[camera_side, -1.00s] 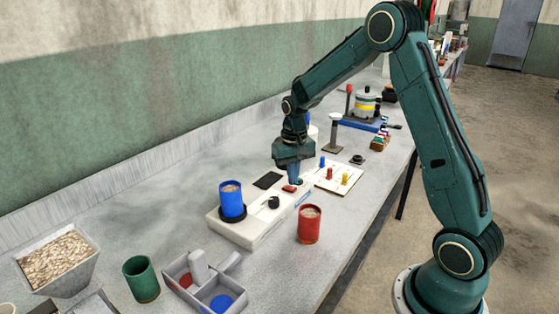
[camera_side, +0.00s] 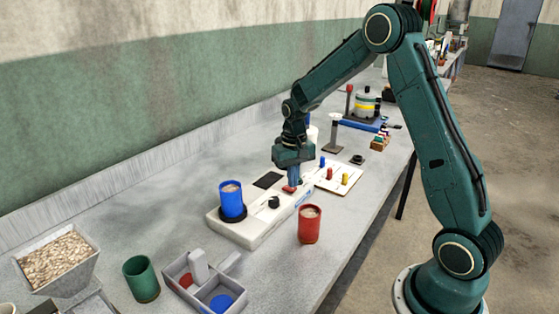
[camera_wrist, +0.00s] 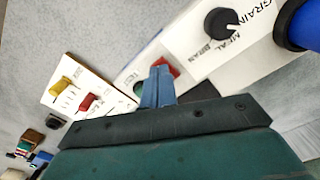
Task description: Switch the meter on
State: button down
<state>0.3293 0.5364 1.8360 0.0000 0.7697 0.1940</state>
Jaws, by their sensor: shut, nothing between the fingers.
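The meter (camera_side: 243,231) is a long white box on the bench, with a dark screen (camera_side: 267,180) and a black knob (camera_side: 273,202). In the wrist view the knob (camera_wrist: 221,22) is ringed by labels including MEAL, BRAN and GRAIN. A red switch (camera_side: 288,189) sits near the meter's far end; it also shows in the wrist view (camera_wrist: 172,68), partly hidden by my fingers. My gripper (camera_side: 293,184) is shut and empty, pointing down right at the switch. Its blue fingertips (camera_wrist: 159,72) overlap the switch; I cannot tell whether they touch it. The switch's position is unclear.
A blue cup (camera_side: 231,203) of grain stands on the meter's near end. A red cup (camera_side: 309,226) stands close on its right. A white board with coloured pegs (camera_side: 344,178) lies just beyond. A green cup (camera_side: 141,279) and grey divided tray (camera_side: 177,267) stand nearer.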

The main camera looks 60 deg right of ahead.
aim_at(293, 190)
jog(key=shift+f, duration=0.55)
dwell(0.4)
jog(key=shift+r, duration=3.55)
jog(key=s+a+r+n+t, duration=0.3)
jog(key=s+a+r, duration=0.65)
jog(key=r, duration=0.25)
jog(key=s+a+n+t, duration=0.1)
jog(key=s+a, duration=0.1)
jog(key=s, duration=0.5)
jog(key=s+a+n+t, duration=0.1)
jog(key=s+a+n, duration=0.1)
jog(key=s, duration=0.6)
jog(key=shift+s+a+r+t, duration=0.2)
jog(key=shift+a+r+t, duration=0.1)
jog(key=shift+a+r, duration=0.2)
